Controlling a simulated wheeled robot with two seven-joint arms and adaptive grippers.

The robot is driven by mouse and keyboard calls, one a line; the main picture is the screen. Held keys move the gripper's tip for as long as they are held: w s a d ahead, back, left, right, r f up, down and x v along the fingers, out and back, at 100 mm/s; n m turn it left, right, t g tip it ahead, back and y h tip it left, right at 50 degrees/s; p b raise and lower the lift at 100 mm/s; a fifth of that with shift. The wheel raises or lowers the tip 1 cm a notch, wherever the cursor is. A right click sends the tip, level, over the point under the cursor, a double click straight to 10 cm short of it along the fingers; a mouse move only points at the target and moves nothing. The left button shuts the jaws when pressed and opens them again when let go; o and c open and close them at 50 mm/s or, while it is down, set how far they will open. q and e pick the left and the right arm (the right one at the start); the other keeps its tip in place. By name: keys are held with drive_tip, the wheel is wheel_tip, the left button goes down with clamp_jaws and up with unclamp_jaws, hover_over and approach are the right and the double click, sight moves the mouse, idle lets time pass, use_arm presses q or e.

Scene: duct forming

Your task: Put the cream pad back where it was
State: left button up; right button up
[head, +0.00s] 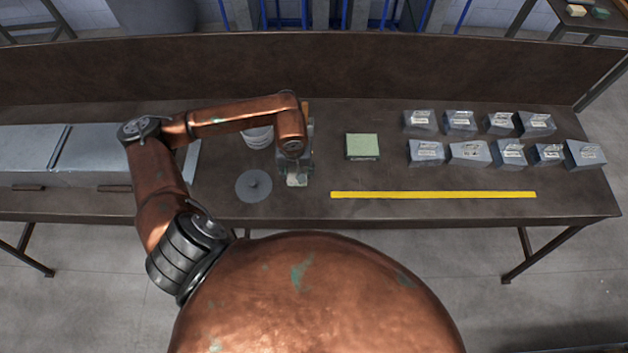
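A small cream pad (297,181) shows at the fingertips of my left gripper (296,174), over the bench between the grey disc and the green-topped block. The gripper points down and appears shut on the pad. The wrist above hides part of the gripper, and I cannot tell whether the pad touches the bench. My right gripper is not in view.
A grey disc (253,186) with a knob lies left of the gripper, with a white tub (257,137) behind it. A green-topped block (362,146), a yellow strip (432,195) and several grey duct pieces (470,152) lie to the right. Sheet metal (95,150) covers the left.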

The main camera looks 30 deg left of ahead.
use_arm(q)
hover_over(314, 185)
wheel_tip(314, 185, down, 6)
drive_tip(key=shift+s+f, duration=0.1)
drive_tip(key=shift+s, duration=0.05)
wheel_tip(314, 185, down, 2)
drive_tip(key=shift+d+f+p, duration=0.1)
drive_tip(key=shift+p, duration=0.25)
drive_tip(key=shift+f, duration=0.4)
drive_tip(key=shift+f, duration=0.1)
drive_tip(key=shift+f, duration=0.15)
drive_tip(key=o, duration=1.1)
drive_tip(key=shift+r, duration=0.2)
